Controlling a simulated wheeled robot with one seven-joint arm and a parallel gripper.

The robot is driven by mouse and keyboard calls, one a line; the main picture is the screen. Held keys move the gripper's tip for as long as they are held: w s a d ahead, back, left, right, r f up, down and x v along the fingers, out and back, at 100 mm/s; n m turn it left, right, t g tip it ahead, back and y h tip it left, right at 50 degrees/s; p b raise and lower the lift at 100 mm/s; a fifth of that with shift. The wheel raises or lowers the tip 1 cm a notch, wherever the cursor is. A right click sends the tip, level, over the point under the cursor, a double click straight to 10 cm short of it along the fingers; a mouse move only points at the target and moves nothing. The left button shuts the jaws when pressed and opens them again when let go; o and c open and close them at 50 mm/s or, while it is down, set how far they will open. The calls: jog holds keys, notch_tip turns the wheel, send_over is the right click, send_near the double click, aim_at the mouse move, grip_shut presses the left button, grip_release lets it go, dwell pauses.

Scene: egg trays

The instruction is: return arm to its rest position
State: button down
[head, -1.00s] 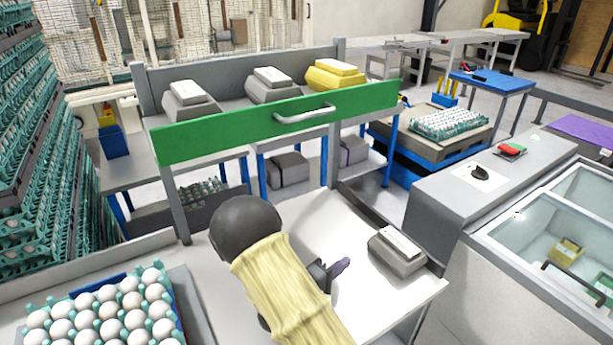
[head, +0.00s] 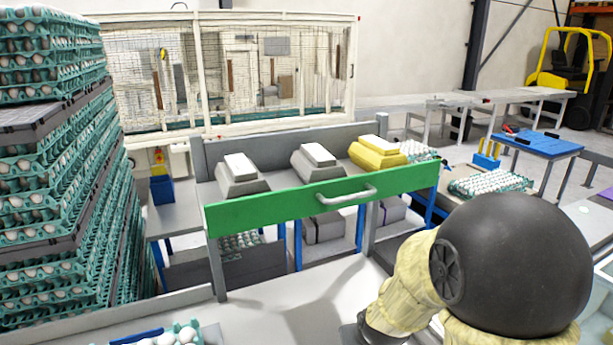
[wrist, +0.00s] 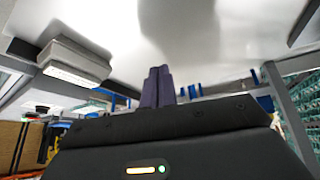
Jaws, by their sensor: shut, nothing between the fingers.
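My arm, a black rounded joint with cream sleeves, fills the lower right of the head view. The fingers of my gripper are not visible there. In the wrist view, the two dark purple fingers of my gripper (wrist: 158,87) are together, with nothing between them. The wrist picture looks upside down. A grey egg carton with a white label (wrist: 75,60) lies on the pale table surface (wrist: 240,35), left of the fingers and apart from them.
A rack with a green front board (head: 320,199) and handle carries two grey cartons (head: 240,175) and a yellow one (head: 378,152). Tall stacks of teal egg trays (head: 60,180) stand at the left. A blue-topped table (head: 540,145) is at the back right.

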jog(key=s+d+r+m+g+p, duration=0.1)
jog(key=s+d+r+g, duration=0.2)
jog(key=s, duration=0.7)
jog(key=shift+s+r, duration=0.25)
jog(key=shift+r, duration=0.35)
jog(key=shift+d, duration=0.1)
